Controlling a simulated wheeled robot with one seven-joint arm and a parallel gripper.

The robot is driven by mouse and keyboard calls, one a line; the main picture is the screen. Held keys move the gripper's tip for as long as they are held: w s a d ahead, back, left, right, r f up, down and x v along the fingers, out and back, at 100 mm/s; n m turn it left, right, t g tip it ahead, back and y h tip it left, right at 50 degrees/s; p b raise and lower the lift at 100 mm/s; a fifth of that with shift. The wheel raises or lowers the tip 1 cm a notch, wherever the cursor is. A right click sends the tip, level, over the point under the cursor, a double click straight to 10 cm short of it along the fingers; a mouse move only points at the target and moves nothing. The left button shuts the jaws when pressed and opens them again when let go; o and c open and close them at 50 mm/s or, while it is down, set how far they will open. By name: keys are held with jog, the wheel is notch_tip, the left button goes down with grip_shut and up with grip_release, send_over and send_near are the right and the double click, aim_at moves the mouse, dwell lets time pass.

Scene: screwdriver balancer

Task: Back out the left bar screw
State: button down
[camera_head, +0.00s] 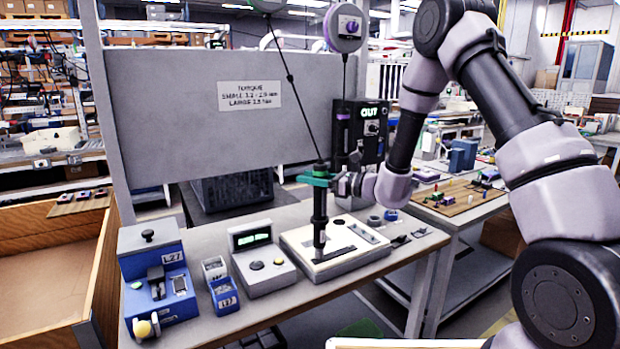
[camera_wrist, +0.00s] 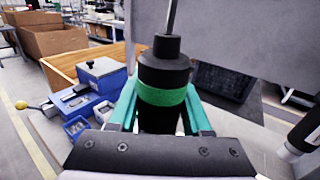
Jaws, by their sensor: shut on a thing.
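My gripper (camera_head: 316,177) is shut on a black screwdriver (camera_head: 320,208) with a green band, which hangs upright from a cable. In the wrist view the green fingers of my gripper (camera_wrist: 160,108) sit on both sides of the screwdriver (camera_wrist: 164,70). The screwdriver's lower end is over a pale fixture plate (camera_head: 300,240) with a dark bar (camera_head: 335,254) on it. The tip appears to be at or just above the bar; I cannot tell if it touches a screw. The left bar screw is not visible, hidden at the tip or too small.
A grey control box (camera_head: 260,259) with a green display stands left of the fixture. Small bins (camera_head: 224,294) and a blue device (camera_head: 158,280) stand farther left. A second screwdriver (camera_head: 342,130) hangs behind, near a black box reading OUT (camera_head: 371,126). A grey panel (camera_head: 190,140) rises behind the bench.

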jog(key=shift+s+f, duration=0.15)
jog(key=shift+f, duration=0.15)
dwell(0.9)
jog(key=shift+r, duration=0.1)
notch_tip(320, 180, up, 6)
dwell(0.7)
jog(key=shift+r, duration=0.1)
